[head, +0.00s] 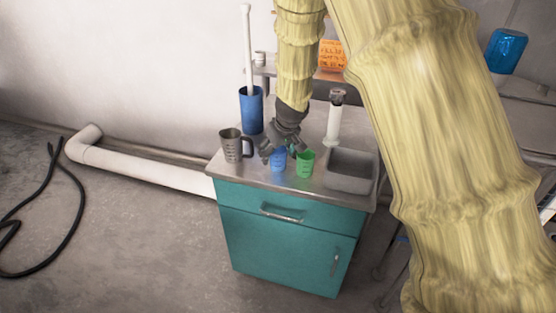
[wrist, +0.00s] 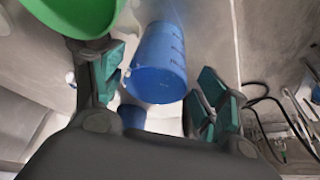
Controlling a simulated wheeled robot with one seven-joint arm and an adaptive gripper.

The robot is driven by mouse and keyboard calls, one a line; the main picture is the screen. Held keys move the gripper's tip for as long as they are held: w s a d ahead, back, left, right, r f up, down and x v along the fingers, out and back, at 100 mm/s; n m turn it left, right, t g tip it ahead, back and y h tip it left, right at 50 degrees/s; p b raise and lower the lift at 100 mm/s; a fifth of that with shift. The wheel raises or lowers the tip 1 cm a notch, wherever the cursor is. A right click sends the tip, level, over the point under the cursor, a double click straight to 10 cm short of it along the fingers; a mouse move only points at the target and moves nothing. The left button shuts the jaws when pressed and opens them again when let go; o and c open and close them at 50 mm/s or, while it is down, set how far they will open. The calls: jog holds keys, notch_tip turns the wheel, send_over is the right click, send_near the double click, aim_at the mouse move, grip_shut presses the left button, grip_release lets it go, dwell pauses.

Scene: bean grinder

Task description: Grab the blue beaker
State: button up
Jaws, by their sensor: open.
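The small blue beaker (head: 278,163) stands near the front of the metal-topped cabinet, just left of a green beaker (head: 305,164). My gripper (head: 284,151) is right above and behind it, pointing down, and covers part of it. In the wrist view the blue beaker (wrist: 158,62) lies between my two teal-padded fingers, which are spread apart. A gap shows between it and the right finger; the left finger is close to it, and I cannot tell whether it touches. The green beaker (wrist: 78,14) sits just outside the left finger.
A grey metal jug (head: 231,146) stands left of the blue beaker. A tall blue cylinder (head: 251,112) holding a white rod stands behind. A white upright cylinder (head: 333,124) is at the back right. A grey open basin (head: 350,172) fills the right front of the cabinet (head: 275,238).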

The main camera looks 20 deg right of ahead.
jog(key=shift+d+x, duration=0.1)
jog(key=shift+x, duration=0.85)
jog(key=shift+d+x, duration=0.15)
jog(key=shift+x, duration=0.8)
jog(key=shift+s, duration=0.1)
jog(key=shift+c, duration=0.2)
jog(key=c, duration=1.1)
